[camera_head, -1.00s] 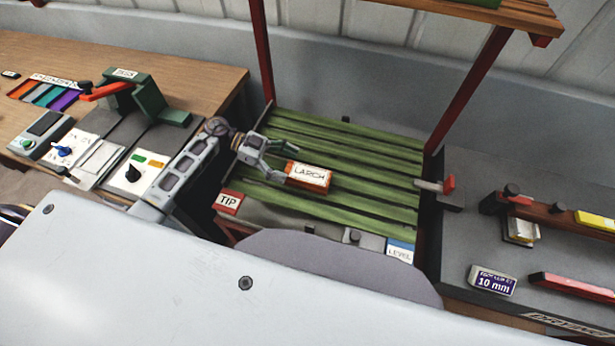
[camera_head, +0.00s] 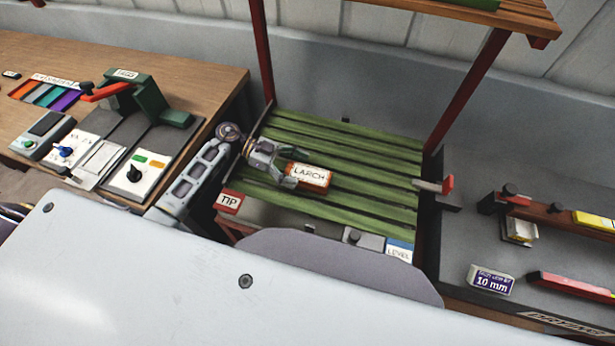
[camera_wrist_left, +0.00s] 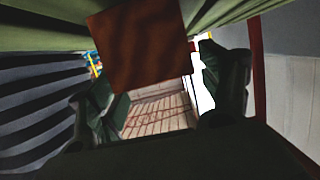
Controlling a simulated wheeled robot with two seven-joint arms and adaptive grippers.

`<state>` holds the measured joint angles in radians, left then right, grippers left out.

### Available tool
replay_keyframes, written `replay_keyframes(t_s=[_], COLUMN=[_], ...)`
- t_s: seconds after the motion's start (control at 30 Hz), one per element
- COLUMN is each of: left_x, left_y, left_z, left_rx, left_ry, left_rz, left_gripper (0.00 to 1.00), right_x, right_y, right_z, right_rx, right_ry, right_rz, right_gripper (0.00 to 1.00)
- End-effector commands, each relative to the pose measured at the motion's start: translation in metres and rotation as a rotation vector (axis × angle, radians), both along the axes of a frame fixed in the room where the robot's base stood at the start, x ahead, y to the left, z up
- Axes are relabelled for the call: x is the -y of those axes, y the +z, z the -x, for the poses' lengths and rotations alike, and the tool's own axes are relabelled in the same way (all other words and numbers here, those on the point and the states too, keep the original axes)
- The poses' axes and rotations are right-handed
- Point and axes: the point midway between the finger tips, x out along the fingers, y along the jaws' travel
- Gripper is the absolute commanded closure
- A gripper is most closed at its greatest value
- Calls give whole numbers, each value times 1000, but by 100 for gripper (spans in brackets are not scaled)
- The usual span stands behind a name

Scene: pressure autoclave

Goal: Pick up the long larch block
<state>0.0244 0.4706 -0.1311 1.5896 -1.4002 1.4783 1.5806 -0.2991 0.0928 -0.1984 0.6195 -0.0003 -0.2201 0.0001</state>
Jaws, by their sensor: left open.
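The larch block (camera_head: 309,176), an orange-brown block with a white LARCH label, lies on the green slatted rack. Its square brown end (camera_wrist_left: 140,48) faces the camera in the left wrist view. My left gripper (camera_head: 290,178) is open at the block's left end, its fingers pointing along the block. My right gripper is not in view.
The green slatted rack (camera_head: 370,160) stands between red posts, with TIP (camera_head: 229,201) and LEVEL (camera_head: 399,250) labels at its front. A wooden bench with controls is at the left. A red-tipped lever (camera_head: 447,186) is at the rack's right edge.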

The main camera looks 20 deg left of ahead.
Motion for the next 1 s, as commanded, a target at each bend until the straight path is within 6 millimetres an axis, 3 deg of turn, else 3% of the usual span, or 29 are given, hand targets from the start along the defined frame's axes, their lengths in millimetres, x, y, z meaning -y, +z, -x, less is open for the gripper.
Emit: replay_keyframes(t_s=[0.3, 0.8, 1.0], left_x=[21, 22, 22], left_y=[-6, -7, -7], left_z=[1, 1, 1], left_rx=[0, 0, 0], left_ry=[0, 0, 0], left_rz=[0, -1, -1], left_gripper=[21, 21, 45], right_x=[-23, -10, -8], right_y=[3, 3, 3], right_z=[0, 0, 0], right_rx=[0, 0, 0], right_ry=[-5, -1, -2], right_rz=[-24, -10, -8], right_gripper=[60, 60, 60])
